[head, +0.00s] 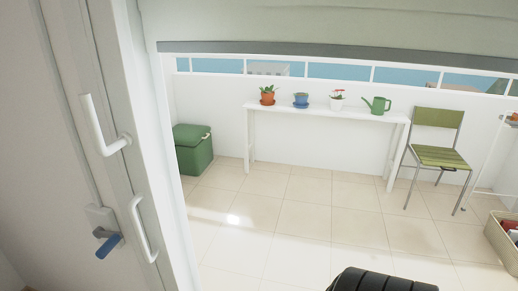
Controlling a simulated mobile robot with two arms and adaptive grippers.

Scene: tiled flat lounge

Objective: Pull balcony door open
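The white balcony door (122,60) stands upright at the left of the head view. A white lever-like handle (98,127) sits on its upper part. A white curved pull handle (144,228) is lower and to the right. Beside it is a light plate (101,218) with a blue-tipped piece (109,245). The balcony shows right of the door's edge; I cannot tell whether glass lies between. Neither gripper's fingers are in view, and nothing is seen touching the door. A black ridged shape (381,281) at the bottom edge may be part of me.
Pale floor tiles (290,225) are mostly clear. A white narrow table (345,114) along the far wall bears potted plants and a green watering can (376,105). A green box (193,150) stands left, a green chair (440,157) right, and a basket (503,241) at the right edge.

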